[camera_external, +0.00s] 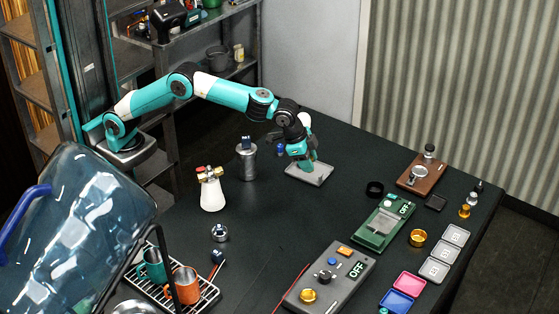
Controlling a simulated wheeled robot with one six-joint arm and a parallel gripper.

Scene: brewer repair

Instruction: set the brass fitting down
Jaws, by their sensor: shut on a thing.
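My gripper (302,161) points down over a shallow grey tray (322,180) near the middle of the table. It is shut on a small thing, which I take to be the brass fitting. The fingers hide that thing, so its shape and colour cannot be made out. I cannot tell whether it touches the tray floor.
A black ring (374,189), a green device (383,225) and a brass ring (418,238) are to the right. The table in front of the tray is clear.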

